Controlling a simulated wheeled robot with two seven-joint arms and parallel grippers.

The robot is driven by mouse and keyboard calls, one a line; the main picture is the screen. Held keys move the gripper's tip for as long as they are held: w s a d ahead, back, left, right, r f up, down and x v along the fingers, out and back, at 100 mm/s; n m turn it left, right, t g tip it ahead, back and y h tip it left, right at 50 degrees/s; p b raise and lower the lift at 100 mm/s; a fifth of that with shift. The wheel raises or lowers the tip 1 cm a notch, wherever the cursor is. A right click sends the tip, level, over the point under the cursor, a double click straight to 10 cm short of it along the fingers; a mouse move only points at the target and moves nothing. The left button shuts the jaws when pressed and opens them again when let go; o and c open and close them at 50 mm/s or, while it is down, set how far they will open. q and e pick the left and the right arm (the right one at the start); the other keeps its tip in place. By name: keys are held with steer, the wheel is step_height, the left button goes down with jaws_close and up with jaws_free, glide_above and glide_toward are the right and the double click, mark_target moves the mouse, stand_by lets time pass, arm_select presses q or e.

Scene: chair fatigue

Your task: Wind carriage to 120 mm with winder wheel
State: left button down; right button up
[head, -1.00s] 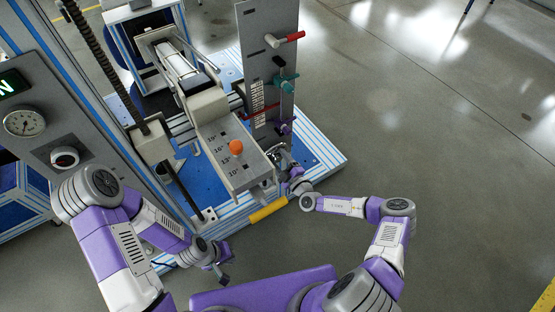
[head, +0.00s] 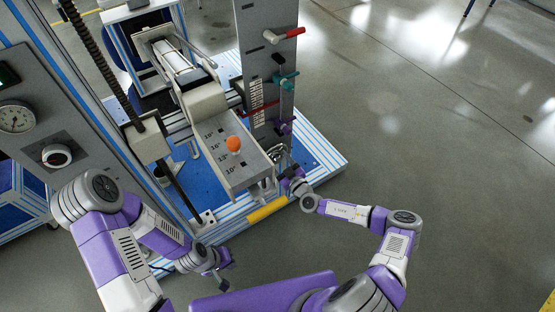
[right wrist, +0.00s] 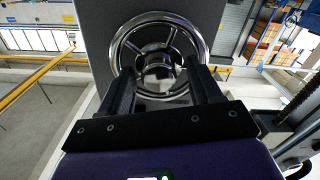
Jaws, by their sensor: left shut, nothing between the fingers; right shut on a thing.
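The winder wheel (right wrist: 157,58) is a shiny chrome handwheel with spokes, on a dark upright plate in the right wrist view. In the head view, a small part of the wheel (head: 280,155) shows below the grey upright plate. My right gripper (right wrist: 161,78) is shut on the wheel, its black fingers at the lower rim; the exact contact is hard to see. It also shows in the head view (head: 291,180). A white scale strip (head: 256,100) with a red pointer (head: 262,109) is on the upright plate; its figures are too small to read. My left gripper (head: 218,276) is shut and empty, apart from the machine.
A sloping grey plate (head: 238,170) with angle marks and an orange knob (head: 233,144) stands left of the wheel. A yellow bar (head: 267,209) lies at the frame's front edge. Red and teal (head: 286,78) handles stick out above the wheel. The floor at right is clear.

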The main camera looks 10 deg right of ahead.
steer(key=o, duration=0.8)
steer(key=shift+w+a+r, duration=0.3)
steer(key=shift+w+r, duration=0.2)
steer(key=shift+o, duration=0.2)
steer(key=shift+s+d+f+p, duration=0.2)
steer(key=shift+s+p, duration=0.1)
steer(key=shift+s, duration=0.15)
steer(key=shift+s+d+f+p, duration=0.2)
steer(key=shift+s+p, duration=0.1)
steer(key=shift+s, duration=0.1)
steer(key=shift+v, duration=1.1)
arm_select(q)
steer(key=shift+w+a+r, duration=0.2)
steer(key=shift+w+r, duration=0.2)
steer(key=shift+r, duration=0.2)
arm_select(e)
steer(key=shift+s+d, duration=0.15)
steer(key=shift+s, duration=0.2)
arm_select(q)
steer(key=shift+p, duration=0.3)
